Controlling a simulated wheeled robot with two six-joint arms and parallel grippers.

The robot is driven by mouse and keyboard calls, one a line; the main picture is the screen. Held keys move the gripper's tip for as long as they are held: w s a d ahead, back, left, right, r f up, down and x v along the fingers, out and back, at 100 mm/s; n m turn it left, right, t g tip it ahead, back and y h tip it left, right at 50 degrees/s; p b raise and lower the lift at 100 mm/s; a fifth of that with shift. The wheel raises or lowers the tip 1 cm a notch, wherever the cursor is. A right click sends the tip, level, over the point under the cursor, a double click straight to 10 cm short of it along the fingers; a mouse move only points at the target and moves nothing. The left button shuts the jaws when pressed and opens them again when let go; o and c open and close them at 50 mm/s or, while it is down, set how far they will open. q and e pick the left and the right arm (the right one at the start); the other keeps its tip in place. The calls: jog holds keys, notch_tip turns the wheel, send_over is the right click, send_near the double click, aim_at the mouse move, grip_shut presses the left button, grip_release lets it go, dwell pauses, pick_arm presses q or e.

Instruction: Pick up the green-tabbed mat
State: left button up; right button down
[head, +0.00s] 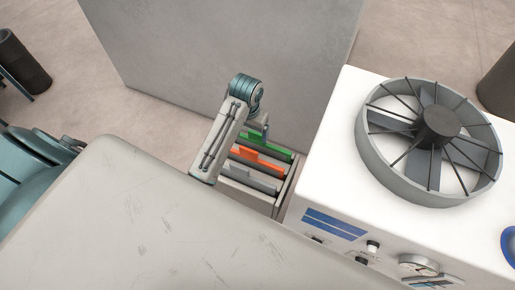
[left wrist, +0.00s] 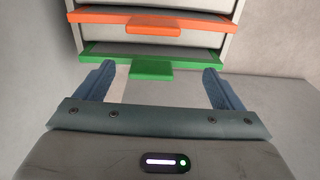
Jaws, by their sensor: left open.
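The green-tabbed mat (head: 266,147) is at the far end of a narrow rack, beyond an orange-tabbed mat (head: 258,163) and a grey one (head: 250,179). In the left wrist view the green mat's tab (left wrist: 152,69) lies centred between my left gripper's fingers (left wrist: 156,82). Those blue fingers are open, one on each side of the tab, with nothing held. The orange tab (left wrist: 152,28) shows farther up. In the head view my left arm hides the left part of the rack, and the left gripper (head: 265,131) is mostly hidden behind its wrist. My right gripper is not in view.
The rack (head: 287,190) stands between a grey wall panel (head: 220,50) and a white machine (head: 335,130) with a large round fan (head: 435,125) on top. A pale, scratched surface (head: 150,220) fills the front left. Floor shows at the far left.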

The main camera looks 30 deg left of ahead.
aim_at(257, 133)
pick_arm(q)
jog(key=w, duration=0.1)
jog(key=w+r, duration=0.1)
jog(key=w, duration=0.2)
jog(key=shift+d+r, duration=0.15)
jog(key=shift+r, duration=0.1)
jog(key=shift+w+g, duration=0.25)
jog(key=shift+g, duration=0.05)
jog(key=shift+f+b, duration=0.35)
jog(key=shift+b, duration=0.15)
notch_tip(257, 133, down, 2)
jog(key=shift+s+f+b, duration=0.15)
jog(key=shift+f+b, duration=0.05)
jog(key=shift+b, duration=0.8)
jog(key=shift+d+f+p, duration=0.1)
jog(key=shift+f+p, duration=0.6)
jog(key=shift+p, duration=0.1)
notch_tip(257, 133, down, 5)
jog(key=p, duration=0.2)
jog(key=shift+d+r+p, duration=0.1)
jog(key=shift+r+p, duration=0.1)
jog(key=shift+p, duration=0.1)
jog(key=shift+f, duration=0.65)
jog(key=c, duration=1.4)
jog(key=shift+r, duration=0.15)
jog(key=shift+c, duration=0.2)
